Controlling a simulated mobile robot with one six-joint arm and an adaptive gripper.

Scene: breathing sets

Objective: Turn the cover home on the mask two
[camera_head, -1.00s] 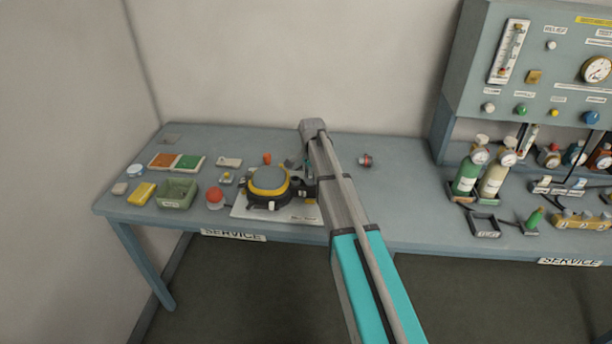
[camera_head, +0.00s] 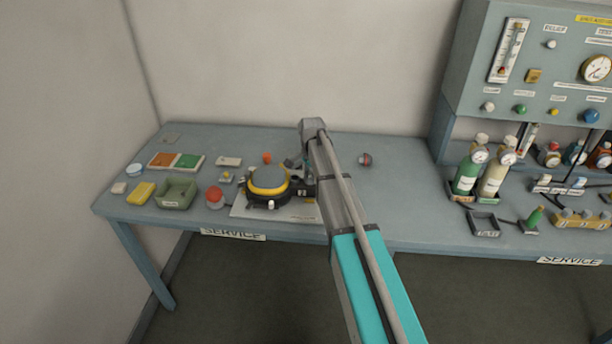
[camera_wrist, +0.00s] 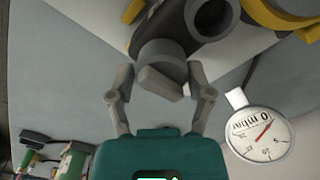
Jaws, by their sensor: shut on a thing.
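The mask (camera_head: 268,190), round and black with a yellow band and grey disc on top, lies on a white sheet (camera_head: 240,208) on the bench. In the wrist view its dark body carries an open round port (camera_wrist: 212,16). My gripper (camera_wrist: 164,82) has its two fingers on either side of a grey cover (camera_wrist: 160,82) with a blocky tab, at the end of a dark stub on the mask. The fingers are shut on this cover. Its seating line is not clear. In the head view my arm hides the cover.
A dial gauge marked mbar (camera_wrist: 263,132) is close beside my gripper. Left of the mask are a red dome (camera_head: 214,195), a green tray (camera_head: 176,193) and a yellow sponge-like block (camera_head: 141,193). Gas bottles (camera_head: 468,172) stand right. Bench between arm and bottles is mostly clear.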

